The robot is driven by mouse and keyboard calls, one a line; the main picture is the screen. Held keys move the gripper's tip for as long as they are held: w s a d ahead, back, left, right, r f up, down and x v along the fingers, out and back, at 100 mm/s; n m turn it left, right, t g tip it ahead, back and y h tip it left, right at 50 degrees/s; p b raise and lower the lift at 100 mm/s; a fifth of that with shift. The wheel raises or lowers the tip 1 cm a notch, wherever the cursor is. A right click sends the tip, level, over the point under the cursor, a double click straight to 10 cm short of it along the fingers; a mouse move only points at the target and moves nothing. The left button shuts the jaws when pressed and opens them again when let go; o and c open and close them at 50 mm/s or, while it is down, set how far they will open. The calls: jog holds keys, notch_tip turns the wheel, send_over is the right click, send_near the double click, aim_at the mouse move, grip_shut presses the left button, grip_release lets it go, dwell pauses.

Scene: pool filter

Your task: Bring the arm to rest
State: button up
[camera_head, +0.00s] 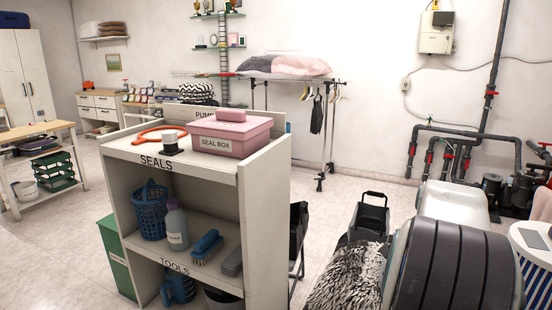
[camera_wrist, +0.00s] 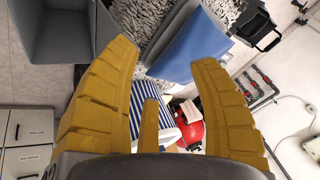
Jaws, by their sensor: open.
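My gripper (camera_wrist: 165,55) shows in the wrist view with its yellow ribbed fingers spread wide apart. Nothing is held between them. The gripper's fingers do not show in the head view.
A white shelf unit (camera_head: 213,182) marked SEALS and TOOLS stands close in front, with a pink seal box (camera_head: 215,141) on top. Grey furry material (camera_head: 345,280) lies low at right. Dark pipes (camera_head: 490,95) run along the right wall. Open tiled floor (camera_head: 70,250) lies at left.

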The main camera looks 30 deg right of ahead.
jog(key=w+a+r+n+y+p, duration=0.1)
jog(key=a+r+n+p, duration=0.15)
jog(key=a, duration=0.45)
jog(key=w+a+r+n+t+y+p, duration=0.15)
jog(key=a+n, duration=0.25)
jog(key=a, duration=0.4)
jog(key=w+a+r+n+p, duration=0.1)
jog(key=w+a+r+n, duration=0.15)
jog(key=a, duration=0.45)
jog(key=s+a+n+y+p, duration=0.1)
jog(key=s+a+n+p, duration=0.1)
jog(key=s+a+n, duration=0.3)
jog(key=s+a+n+y+p, duration=0.1)
jog(key=s+a+n+p, duration=0.2)
jog(key=a, duration=0.8)
jog(key=shift+s+r+n+g, duration=0.2)
jog(key=shift+s+n+g, duration=0.25)
jog(key=shift+s+n, duration=0.65)
